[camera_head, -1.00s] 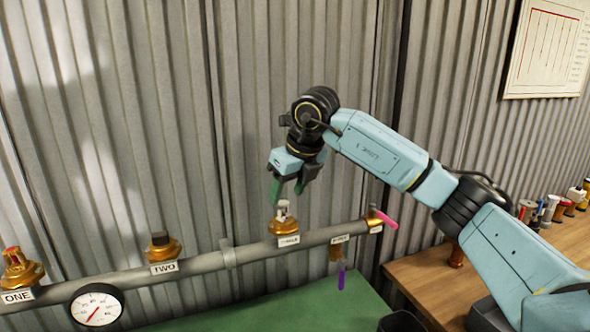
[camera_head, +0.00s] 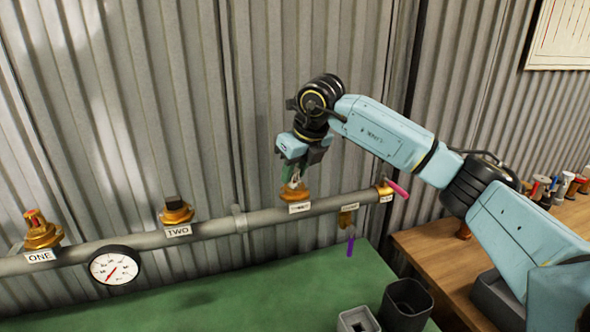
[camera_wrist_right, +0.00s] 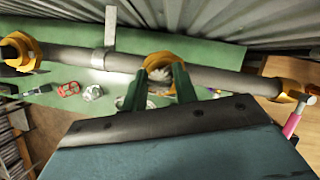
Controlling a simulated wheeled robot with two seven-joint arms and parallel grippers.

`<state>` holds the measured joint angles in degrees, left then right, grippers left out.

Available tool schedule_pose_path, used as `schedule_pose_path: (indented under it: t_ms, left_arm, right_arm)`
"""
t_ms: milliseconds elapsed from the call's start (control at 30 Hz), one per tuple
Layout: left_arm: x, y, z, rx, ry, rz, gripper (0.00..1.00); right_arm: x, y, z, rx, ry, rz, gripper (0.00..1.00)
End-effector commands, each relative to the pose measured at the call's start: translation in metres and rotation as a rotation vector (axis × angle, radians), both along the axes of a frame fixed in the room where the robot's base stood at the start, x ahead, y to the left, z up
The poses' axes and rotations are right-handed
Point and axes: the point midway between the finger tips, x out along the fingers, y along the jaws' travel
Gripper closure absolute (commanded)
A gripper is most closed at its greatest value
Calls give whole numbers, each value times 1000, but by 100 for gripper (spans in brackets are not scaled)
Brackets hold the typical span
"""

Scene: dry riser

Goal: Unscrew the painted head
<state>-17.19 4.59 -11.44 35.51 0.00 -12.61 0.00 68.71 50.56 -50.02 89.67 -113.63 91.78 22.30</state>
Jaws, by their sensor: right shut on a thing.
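My right gripper (camera_head: 292,176) points down over the third labelled brass outlet (camera_head: 295,195) on the grey pipe (camera_head: 220,226). Its green fingers are shut on the pale silvery head (camera_wrist_right: 160,75) of that outlet, mostly hidden between the fingertips. In the right wrist view the gripper (camera_wrist_right: 162,82) has one finger on each side of the head, inside the brass ring. Outlet ONE (camera_head: 42,236) has a red-topped head at the far left. Outlet TWO (camera_head: 176,212) has a dark, squarish head. My left gripper is not in view.
A gauge (camera_head: 115,265) sits below the pipe. Grey open bins (camera_head: 405,305) stand on the green bench (camera_head: 250,285). A corrugated wall is close behind.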

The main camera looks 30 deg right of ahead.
Motion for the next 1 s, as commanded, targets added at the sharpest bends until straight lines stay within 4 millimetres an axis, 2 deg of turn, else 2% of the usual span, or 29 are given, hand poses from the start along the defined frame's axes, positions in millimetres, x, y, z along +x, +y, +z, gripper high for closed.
schedule_pose_path:
  t_ms: [33, 100, 233, 633, 1000]
  left_arm:
    - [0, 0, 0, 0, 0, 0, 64]
    - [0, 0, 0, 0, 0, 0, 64]
    - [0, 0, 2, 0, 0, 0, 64]
    - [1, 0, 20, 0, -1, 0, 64]
    - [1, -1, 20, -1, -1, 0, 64]
  right_arm:
    - [0, 0, 0, 0, 0, 0, 93]
    - [0, 0, 0, 0, 0, 0, 99]
    - [0, -1, 1, 1, 1, 45, 99]
    - [0, -1, 2, 2, 1, 458, 99]
    - [0, -1, 1, 0, -1, 502, 99]
